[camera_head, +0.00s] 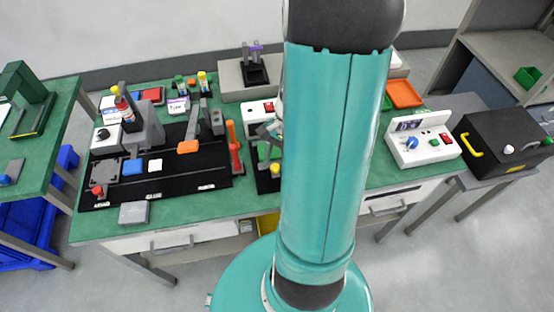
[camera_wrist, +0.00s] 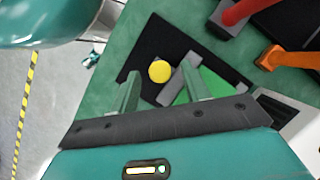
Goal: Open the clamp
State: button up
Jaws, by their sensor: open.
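My gripper (camera_wrist: 162,88) is open and empty in the wrist view, with its two green-grey fingers apart. A round yellow knob (camera_wrist: 159,71) shows between and just beyond the fingertips; whether they touch it is unclear. The knob sits by a grey bar and a green board (camera_wrist: 215,84) on a black mat (camera_wrist: 150,38). In the head view the yellow knob (camera_head: 275,170) shows left of my arm, which hides part of that station. I take this knobbed piece as the clamp, but its lever position is hard to tell. A red handle (camera_wrist: 240,12) and an orange handle (camera_wrist: 285,58) lie to its right.
The green bench (camera_head: 180,219) holds a black fixture mat (camera_head: 170,187) at left, with an orange-tipped lever (camera_head: 188,147). A white control box (camera_head: 425,147) and a black case (camera_head: 500,140) stand at right. The two upright handles stand close beside the knob.

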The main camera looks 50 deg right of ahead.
jog(key=shift+a+f, duration=0.1)
jog(key=shift+f, duration=0.05)
grip_shut()
